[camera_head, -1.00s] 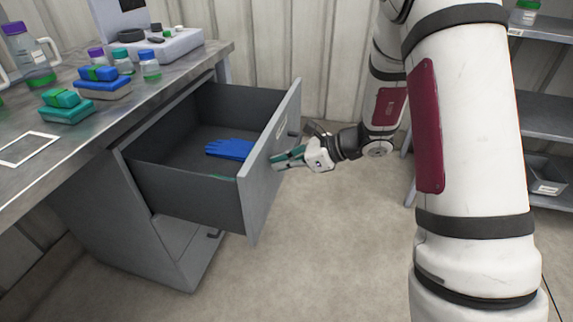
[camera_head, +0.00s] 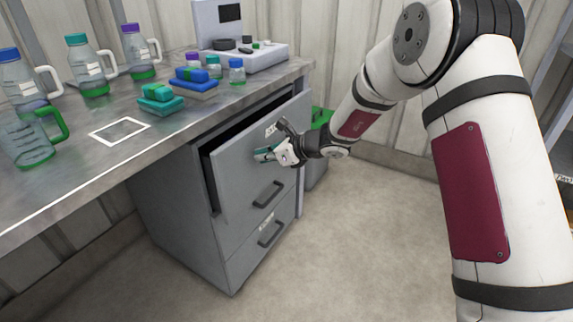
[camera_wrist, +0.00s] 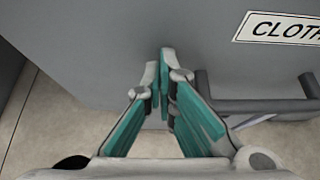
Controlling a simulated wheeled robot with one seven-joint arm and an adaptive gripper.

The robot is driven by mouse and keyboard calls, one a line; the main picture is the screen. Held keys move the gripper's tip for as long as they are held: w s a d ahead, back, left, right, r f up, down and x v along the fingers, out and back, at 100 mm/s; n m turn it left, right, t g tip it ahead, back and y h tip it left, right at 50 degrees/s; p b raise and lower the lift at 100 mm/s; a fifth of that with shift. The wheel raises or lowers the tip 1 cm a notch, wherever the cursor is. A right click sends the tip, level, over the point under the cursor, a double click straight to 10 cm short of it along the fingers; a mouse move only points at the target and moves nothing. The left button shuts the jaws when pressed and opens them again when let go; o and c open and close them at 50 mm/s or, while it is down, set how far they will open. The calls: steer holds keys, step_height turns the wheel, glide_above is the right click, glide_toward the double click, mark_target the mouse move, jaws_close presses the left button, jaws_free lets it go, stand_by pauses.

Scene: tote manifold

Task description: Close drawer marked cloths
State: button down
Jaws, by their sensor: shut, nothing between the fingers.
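The grey top drawer (camera_head: 235,165) of the cabinet under the bench stands slightly open, with a dark gap along its top and left side. In the wrist view its front (camera_wrist: 130,30) carries a label (camera_wrist: 285,28) reading "CLOTH", cut off by the picture edge. A dark bar handle (camera_wrist: 265,105) is below the label. My gripper (camera_head: 262,154) is shut and empty, its fingertips at the drawer front. In the wrist view the teal-padded fingers (camera_wrist: 164,55) are together, left of the handle and apart from it. Whether the tips touch the front is hard to tell. The drawer's inside is hidden.
Another drawer with a handle (camera_head: 270,235) is below. The bench top (camera_head: 60,185) holds several bottles, stacked blue packs (camera_head: 197,80), teal packs (camera_head: 160,98) and a white device (camera_head: 245,50). A green object (camera_head: 321,118) is behind the cabinet. Floor to the right is clear.

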mark_target(253, 149)
steer(key=w+a, duration=0.2)
steer(key=a, duration=0.1)
steer(key=w+a, duration=0.1)
steer(key=a, duration=0.1)
steer(key=shift+a+p, duration=0.25)
steer(key=shift+p, duration=0.05)
steer(key=shift+a+r, duration=0.1)
